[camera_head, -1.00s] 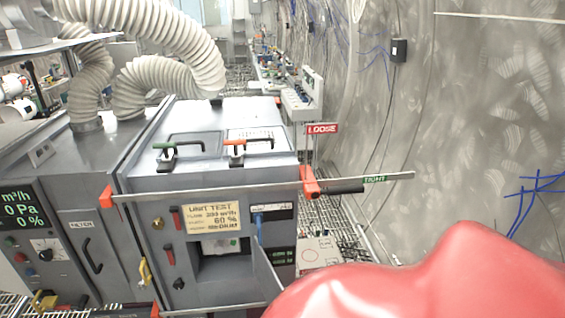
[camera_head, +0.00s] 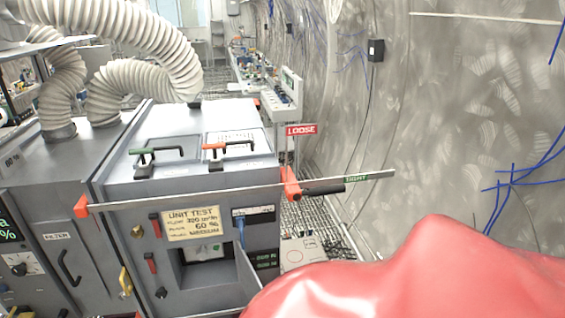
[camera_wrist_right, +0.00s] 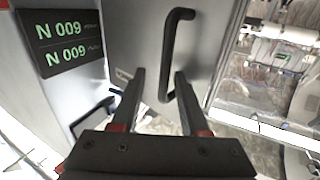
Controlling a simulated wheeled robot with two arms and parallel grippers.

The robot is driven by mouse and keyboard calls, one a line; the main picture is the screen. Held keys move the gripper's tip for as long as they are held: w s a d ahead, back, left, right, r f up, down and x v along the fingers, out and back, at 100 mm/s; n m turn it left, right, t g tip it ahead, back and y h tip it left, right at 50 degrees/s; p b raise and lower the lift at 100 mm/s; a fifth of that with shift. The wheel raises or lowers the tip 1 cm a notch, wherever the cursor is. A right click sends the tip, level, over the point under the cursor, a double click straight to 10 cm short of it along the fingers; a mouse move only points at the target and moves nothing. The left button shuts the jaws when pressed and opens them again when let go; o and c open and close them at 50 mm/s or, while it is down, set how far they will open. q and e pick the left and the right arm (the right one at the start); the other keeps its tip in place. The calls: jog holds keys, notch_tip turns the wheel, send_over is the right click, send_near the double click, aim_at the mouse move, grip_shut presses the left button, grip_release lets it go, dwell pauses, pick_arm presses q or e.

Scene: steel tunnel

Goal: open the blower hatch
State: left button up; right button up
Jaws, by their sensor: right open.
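The grey blower unit (camera_head: 205,180) stands left of centre in the head view. A small front opening (camera_head: 200,252) is uncovered, and a grey flap (camera_head: 248,272) stands out at its right edge. In the right wrist view a grey panel (camera_wrist_right: 140,35) carries a black bar handle (camera_wrist_right: 172,50); I cannot tell whether it is that flap. My right gripper (camera_wrist_right: 160,77) is open, its fingertips either side of the handle's lower end. Whether they touch it is unclear. The head view hides this gripper, and my left gripper is not in view.
A clamp bar (camera_head: 230,192) with orange ends crosses the unit's front. Green (camera_head: 150,150) and red (camera_head: 225,146) handled clamps sit on top. A green-lit display (camera_wrist_right: 68,40) is left of the panel. The tunnel wall (camera_head: 450,120) bounds the right side.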

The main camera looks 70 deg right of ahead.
jog(key=s+d+b, duration=0.3)
jog(key=s+b, duration=0.7)
jog(key=s, duration=0.7)
jog(key=shift+d, duration=0.2)
dwell(0.4)
